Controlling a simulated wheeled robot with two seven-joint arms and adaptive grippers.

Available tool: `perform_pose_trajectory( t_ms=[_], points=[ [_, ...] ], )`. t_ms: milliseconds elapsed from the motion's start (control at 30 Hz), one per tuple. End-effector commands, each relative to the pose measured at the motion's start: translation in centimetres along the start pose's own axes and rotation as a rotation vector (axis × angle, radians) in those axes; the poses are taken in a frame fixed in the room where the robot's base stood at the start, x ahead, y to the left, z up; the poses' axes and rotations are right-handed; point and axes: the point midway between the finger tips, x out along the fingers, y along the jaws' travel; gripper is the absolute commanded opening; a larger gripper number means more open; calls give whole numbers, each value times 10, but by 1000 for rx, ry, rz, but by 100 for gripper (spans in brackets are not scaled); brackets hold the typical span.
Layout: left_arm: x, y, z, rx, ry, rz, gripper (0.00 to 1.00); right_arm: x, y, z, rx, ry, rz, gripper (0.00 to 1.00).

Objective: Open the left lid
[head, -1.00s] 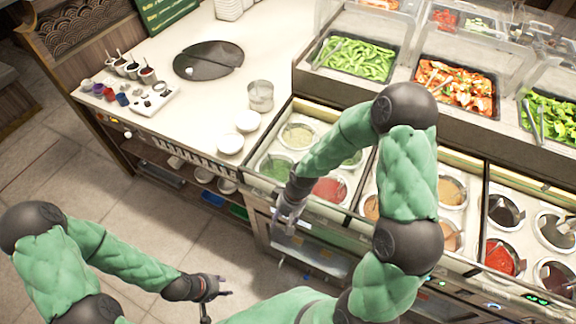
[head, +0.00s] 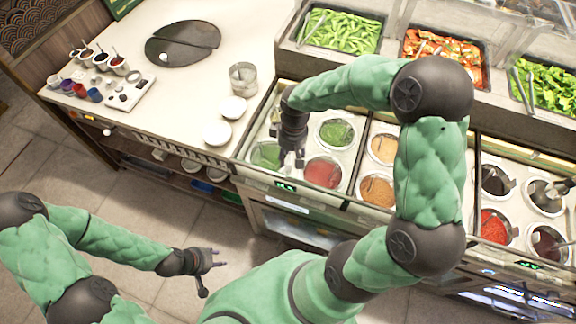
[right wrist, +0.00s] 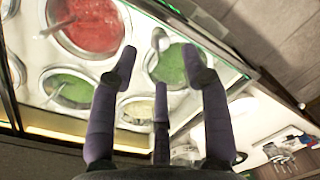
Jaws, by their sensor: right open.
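The left sauce section (head: 262,130) of the counter holds several round wells. A green well (head: 266,155), another green well (head: 336,133) and a red well (head: 322,173) show clearly. No opaque lid shows there; I cannot tell whether a clear lid covers them. My right gripper (head: 291,160) points down over this section, between the near green well and the red well. In the right wrist view its fingers (right wrist: 160,75) are spread and empty, with a green well (right wrist: 174,66) beyond them. Contact cannot be told. My left gripper (head: 207,268) hangs over the floor, fingers apart and empty.
Two white bowls (head: 218,132) and a metal pot (head: 243,78) stand left of the section. A dark round plate (head: 183,43) lies farther back. Food trays (head: 340,33) line the raised back shelf. More sauce wells (head: 377,190) lie to the right, partly behind my right arm.

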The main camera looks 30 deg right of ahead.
Motion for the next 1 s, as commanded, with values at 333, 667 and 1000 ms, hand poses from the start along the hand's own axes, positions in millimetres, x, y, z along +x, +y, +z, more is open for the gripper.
perform_pose_trajectory(
  t_ms=[333,667,1000],
  points=[
    [11,-4,-1,0,0,0,40,53,0,0,0,0,0,47],
    [12,-4,-1,0,1,0,40,61,0,-1,1,2,0,47],
    [12,-4,-1,0,1,0,40,61,0,-1,1,2,0,0]
  ],
)
